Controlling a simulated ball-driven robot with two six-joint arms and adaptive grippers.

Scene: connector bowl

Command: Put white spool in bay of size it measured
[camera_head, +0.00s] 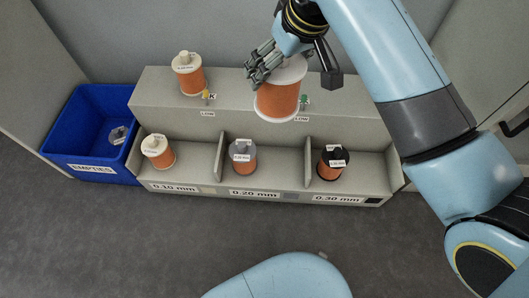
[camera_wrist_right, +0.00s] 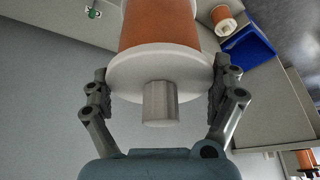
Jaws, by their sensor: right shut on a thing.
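The white spool, wound with copper-orange wire (camera_head: 277,101), is in my right gripper (camera_head: 264,66), in front of the rack's upper step. In the right wrist view the gripper's two fingers (camera_wrist_right: 160,82) close on opposite sides of its white end flange (camera_wrist_right: 133,72), with the hub between them. The bays are labelled 0.10 mm (camera_head: 174,188), 0.20 mm (camera_head: 254,193) and 0.30 mm (camera_head: 336,199). They hold a white-topped spool (camera_head: 165,160), a grey-topped spool (camera_head: 243,164) and a black-topped spool (camera_head: 330,171) respectively. My left gripper is not in view.
Another white-topped copper spool (camera_head: 189,80) stands on the upper step at the left, near a "LOW" label (camera_head: 207,114). A blue bin (camera_head: 67,147) marked EMPTIES stands left of the rack with a clear or grey empty spool (camera_head: 118,134) inside. Thin dividers separate the bays.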

